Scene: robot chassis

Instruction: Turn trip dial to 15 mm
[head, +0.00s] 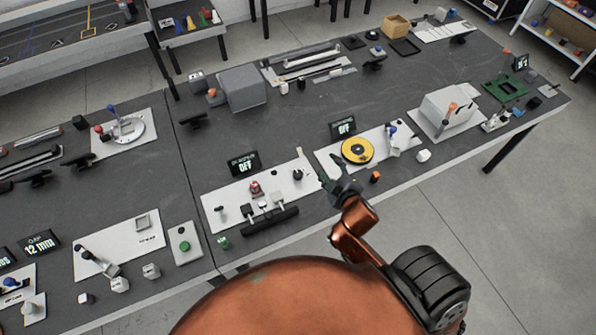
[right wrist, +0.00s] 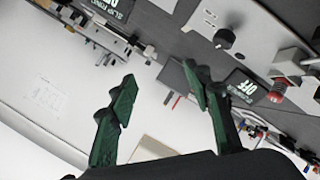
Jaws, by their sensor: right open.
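The only display in mm is a black one (head: 39,243) at the lower left of the head view, reading 12 mm. A white panel (head: 137,228) with a lever-like part stands beside it. No dial there can be read as the trip dial. My right gripper (head: 328,170) is open and empty, above the bench between two white panels. Its green fingers (right wrist: 160,75) stand apart in the wrist view. My left gripper is out of view.
A panel with a red button (head: 256,188) and a black bar (head: 268,222) lies left of my right gripper. A yellow disc (head: 357,150) is to its right. A grey box (head: 242,87) stands farther back. The bench's middle (head: 300,120) is mostly clear.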

